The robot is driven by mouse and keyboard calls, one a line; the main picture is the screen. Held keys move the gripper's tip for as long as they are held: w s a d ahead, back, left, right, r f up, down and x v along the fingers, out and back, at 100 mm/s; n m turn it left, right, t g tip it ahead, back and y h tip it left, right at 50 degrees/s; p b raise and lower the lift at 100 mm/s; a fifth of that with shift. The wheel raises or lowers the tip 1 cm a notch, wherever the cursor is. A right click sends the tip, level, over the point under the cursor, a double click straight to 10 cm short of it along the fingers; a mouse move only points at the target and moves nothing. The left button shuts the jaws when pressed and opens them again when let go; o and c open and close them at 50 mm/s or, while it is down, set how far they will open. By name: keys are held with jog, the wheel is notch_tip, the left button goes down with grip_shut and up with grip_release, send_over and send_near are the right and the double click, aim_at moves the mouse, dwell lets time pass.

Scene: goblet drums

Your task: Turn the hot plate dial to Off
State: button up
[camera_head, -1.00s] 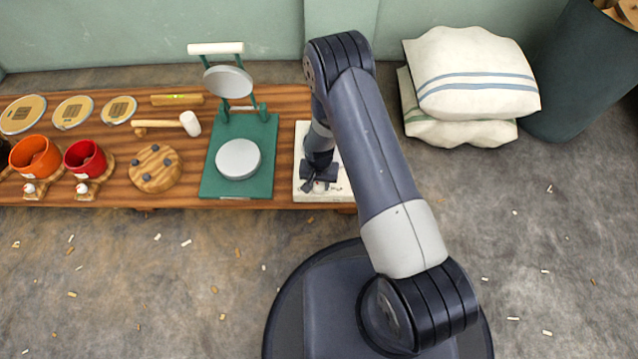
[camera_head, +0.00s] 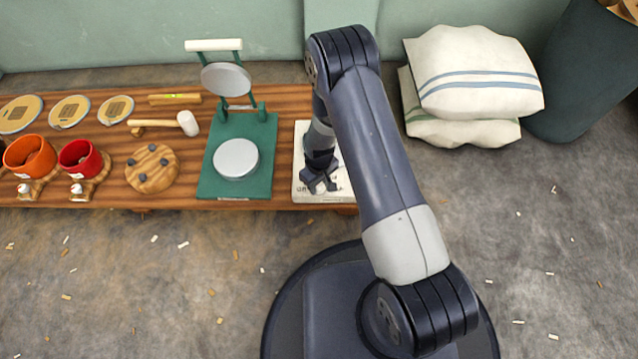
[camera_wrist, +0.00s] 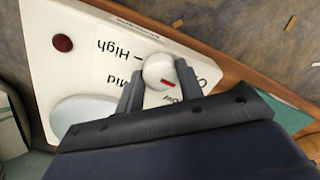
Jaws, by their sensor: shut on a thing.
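The hot plate (camera_head: 301,165) is a white slab at the right end of the wooden bench. Its round white dial (camera_wrist: 157,68) with a red mark shows in the wrist view. My gripper (camera_wrist: 160,84) is shut on the dial, one finger on each side. The red mark points to the lower right in that view, towards a partly hidden label starting with a round letter. "High" and "Mid" read upside down to the left of the dial. A further label between the fingers is mostly covered. In the head view my gripper (camera_head: 321,182) hides the dial.
A green press (camera_head: 208,180) stands just left of the hot plate. A wooden knobbed disc (camera_head: 153,180), a mallet (camera_head: 187,123) and red and orange pots (camera_head: 80,157) lie further left. White sacks (camera_head: 470,75) are at the back right. A dark red spot (camera_wrist: 62,43) is on the hot plate.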

aim_at(319, 185)
jog(key=shift+n, duration=0.6)
jog(key=o, duration=1)
notch_tip(319, 185, up, 11)
jog(key=p, duration=0.4)
jog(key=shift+f, duration=0.1)
jog(key=shift+f, duration=0.15)
notch_tip(319, 185, down, 10)
jog(key=b, duration=0.4)
jog(key=shift+f, duration=0.25)
jog(key=shift+r, duration=0.1)
